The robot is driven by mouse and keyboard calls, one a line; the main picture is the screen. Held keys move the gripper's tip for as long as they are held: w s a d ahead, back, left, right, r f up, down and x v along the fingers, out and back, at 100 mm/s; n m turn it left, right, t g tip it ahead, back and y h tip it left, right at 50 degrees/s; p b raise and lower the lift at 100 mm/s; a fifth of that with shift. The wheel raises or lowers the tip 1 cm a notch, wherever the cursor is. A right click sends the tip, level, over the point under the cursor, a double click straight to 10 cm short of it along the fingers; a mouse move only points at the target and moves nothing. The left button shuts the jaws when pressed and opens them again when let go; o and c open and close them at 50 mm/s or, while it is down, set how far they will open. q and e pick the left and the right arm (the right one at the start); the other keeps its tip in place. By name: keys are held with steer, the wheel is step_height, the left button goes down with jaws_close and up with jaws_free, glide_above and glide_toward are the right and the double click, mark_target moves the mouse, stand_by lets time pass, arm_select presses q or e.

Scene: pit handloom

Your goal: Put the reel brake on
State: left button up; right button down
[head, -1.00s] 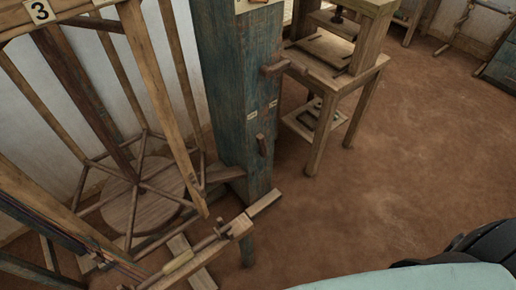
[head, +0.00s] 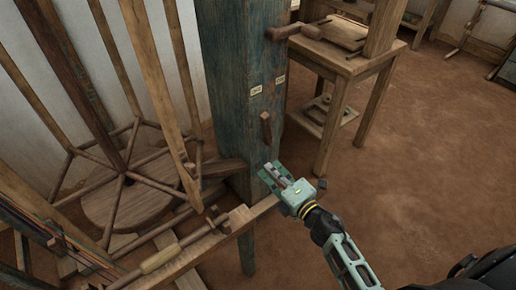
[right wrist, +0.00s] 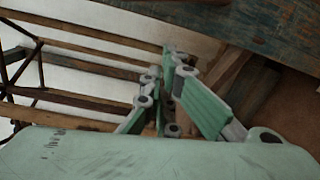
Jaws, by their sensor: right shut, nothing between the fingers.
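A short wooden lever (head: 266,128) stands out from the worn blue post (head: 229,100) in the head view, below two small pale labels (head: 255,90) whose words are too small to read. It looks near upright. The wooden reel (head: 130,195), with its spokes and round disc, stands left of the post. My right gripper (head: 272,175) is shut and empty, just below the lever and apart from it, in front of the post's lower part. Its green fingers (right wrist: 180,85) show in the right wrist view, where the lever cannot be made out. My left gripper is not in view.
A bigger wooden handle (head: 297,31) sticks out higher on the post. A wooden rail (head: 205,238) with a turned handle runs below the reel. A wooden stand (head: 350,70) is behind the post. The earth floor (head: 430,150) at right is open.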

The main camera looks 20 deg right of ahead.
mark_target(267, 131)
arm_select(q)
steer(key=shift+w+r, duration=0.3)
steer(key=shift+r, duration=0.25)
arm_select(e)
steer(key=r, duration=0.1)
steer(key=r+n, duration=0.1)
steer(key=r+n+y, duration=0.1)
steer(key=shift+w+a, duration=0.25)
steer(key=shift+a, duration=0.05)
steer(key=shift+t, duration=0.3)
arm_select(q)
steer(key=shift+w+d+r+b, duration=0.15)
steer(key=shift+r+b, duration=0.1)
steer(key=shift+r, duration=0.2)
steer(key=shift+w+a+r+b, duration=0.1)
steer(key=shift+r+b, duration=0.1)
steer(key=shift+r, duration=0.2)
arm_select(e)
steer(key=w+r, duration=0.1)
steer(key=w, duration=1)
steer(key=shift+w, duration=0.3)
steer(key=shift+d+r, duration=0.1)
steer(key=shift+r, duration=0.1)
